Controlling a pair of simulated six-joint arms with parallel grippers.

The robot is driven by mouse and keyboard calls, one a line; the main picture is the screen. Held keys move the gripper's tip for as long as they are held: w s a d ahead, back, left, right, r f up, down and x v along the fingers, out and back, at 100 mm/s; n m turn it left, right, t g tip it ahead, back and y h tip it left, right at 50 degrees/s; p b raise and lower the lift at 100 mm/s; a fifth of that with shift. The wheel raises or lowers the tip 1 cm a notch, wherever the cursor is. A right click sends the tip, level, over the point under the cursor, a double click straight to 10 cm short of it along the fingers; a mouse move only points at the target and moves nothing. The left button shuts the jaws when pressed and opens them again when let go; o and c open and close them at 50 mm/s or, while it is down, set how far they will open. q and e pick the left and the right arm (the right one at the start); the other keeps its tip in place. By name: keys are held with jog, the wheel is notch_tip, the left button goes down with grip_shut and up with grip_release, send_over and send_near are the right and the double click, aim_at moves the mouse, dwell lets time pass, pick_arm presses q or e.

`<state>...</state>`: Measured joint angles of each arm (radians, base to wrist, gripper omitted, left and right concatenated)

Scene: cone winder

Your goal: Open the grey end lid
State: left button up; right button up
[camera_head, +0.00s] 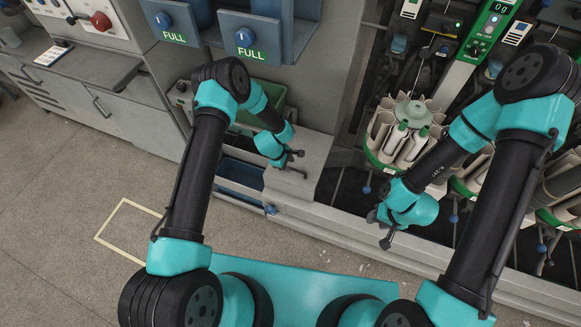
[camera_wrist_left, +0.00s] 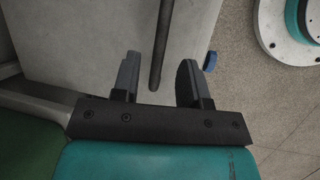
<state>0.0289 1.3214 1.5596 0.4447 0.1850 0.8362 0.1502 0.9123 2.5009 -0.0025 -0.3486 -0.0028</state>
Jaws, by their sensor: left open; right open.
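The grey end lid (camera_head: 310,150) appears to be the flat grey top at the end of the machine base, in the middle of the head view. In the left wrist view its pale grey surface (camera_wrist_left: 90,40) fills the upper left, with a dark bar (camera_wrist_left: 161,40) like a handle across it. My left gripper (camera_head: 297,162) is over the lid, open. In the left wrist view its fingers (camera_wrist_left: 158,78) stand either side of the bar's near end; I cannot tell whether they touch it. My right gripper (camera_head: 378,228) is open and empty in front of the machine.
A green bin (camera_head: 262,105) and a blue bin (camera_head: 240,178) sit left of the lid. A green-rimmed carousel with white tubes (camera_head: 400,140) stands to the right. Blue chutes marked FULL (camera_head: 245,38) hang above. The floor (camera_head: 70,200) at left is clear.

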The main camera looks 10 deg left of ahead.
pick_arm(q)
jog(key=shift+x, duration=1.5)
grip_shut()
